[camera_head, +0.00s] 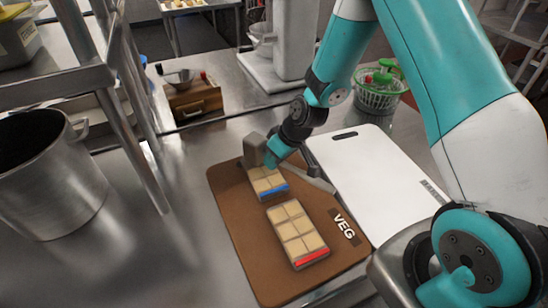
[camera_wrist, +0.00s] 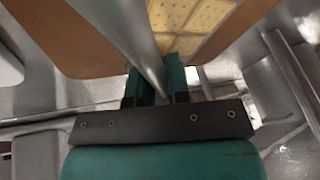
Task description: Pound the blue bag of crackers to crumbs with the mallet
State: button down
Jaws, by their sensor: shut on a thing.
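The blue-striped bag of crackers (camera_head: 268,183) lies flat on a brown board (camera_head: 226,200) marked VEG; its crackers look whole where visible, and its far end is partly hidden. A red-striped bag of crackers (camera_head: 298,236) lies nearer on the same board. My gripper (camera_head: 274,158) is shut on the grey metal mallet (camera_head: 253,149). Its block head is over the far end of the blue bag; I cannot tell whether it touches. In the wrist view the mallet handle (camera_wrist: 138,40) runs between my gripper's fingers (camera_wrist: 160,88), beside crackers (camera_wrist: 190,20) whose stripe is out of view.
A white cutting board (camera_head: 365,170) lies right of the brown board. A large steel pot (camera_head: 45,175) and shelf post stand at left. A wooden box (camera_head: 195,102) and a green-and-white basket (camera_head: 378,92) stand at the back. The counter left of the brown board is clear.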

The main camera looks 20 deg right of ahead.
jog(key=shift+r, duration=0.1)
notch_tip(320, 180, up, 6)
jog(key=p, duration=0.4)
jog(key=shift+r+p, duration=0.15)
jog(key=shift+p, duration=0.15)
